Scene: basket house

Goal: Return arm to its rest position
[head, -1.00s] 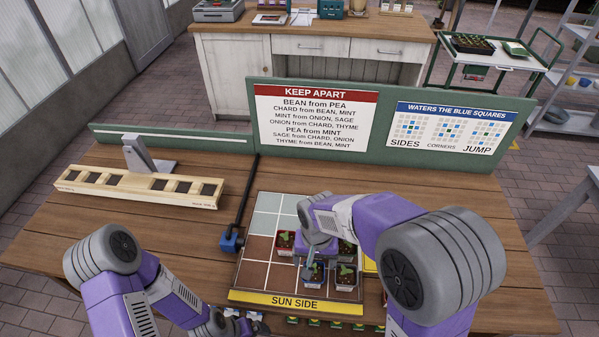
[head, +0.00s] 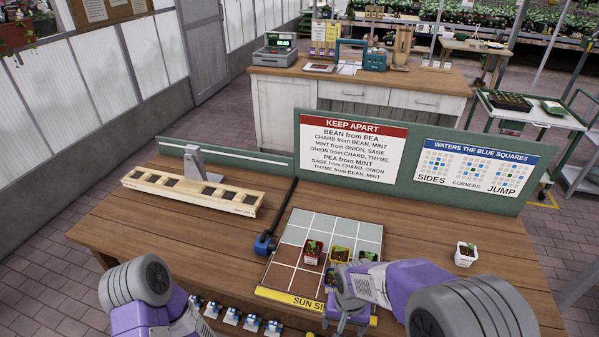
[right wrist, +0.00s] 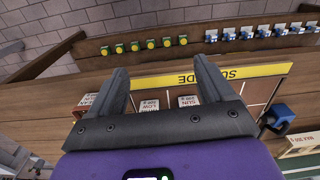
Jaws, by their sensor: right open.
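My right gripper (head: 345,312) is at the front edge of the planting grid (head: 302,228), its arm reaching in from the right. In the right wrist view its two fingers (right wrist: 162,78) are spread with nothing held between them. Labelled pots (right wrist: 150,104) also show in the right wrist view, beyond the fingers. My left arm (head: 150,300) is at the lower left, its gripper out of the picture.
A white pot (head: 465,254) stands apart on the right of the table. A wooden slotted rack (head: 190,192) lies at the left, and a blue clamp (head: 264,244) sits beside the grid. A green sign board (head: 405,160) stands along the back. Bare tabletop (head: 200,240) lies at the left.

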